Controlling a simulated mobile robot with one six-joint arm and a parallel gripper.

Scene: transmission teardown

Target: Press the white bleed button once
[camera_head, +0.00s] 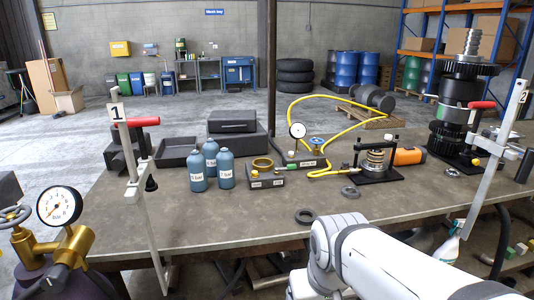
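A small valve block (306,163) with a label on its front stands near the middle of the bench. An upright round gauge (297,130) and a blue knob (317,141) sit on it, and a yellow hose (345,170) runs by it. A tiny pale green or whitish spot (291,154) shows on the block's left part; I cannot tell whether it is the white bleed button. My white arm reaches in from the lower right, in front of the bench edge.
Left of the block are a brass-ringed block (265,180) and several blue bottles (197,171). A small press (375,160) stands to the right. Clamps (137,190) rise at the bench's left and right.

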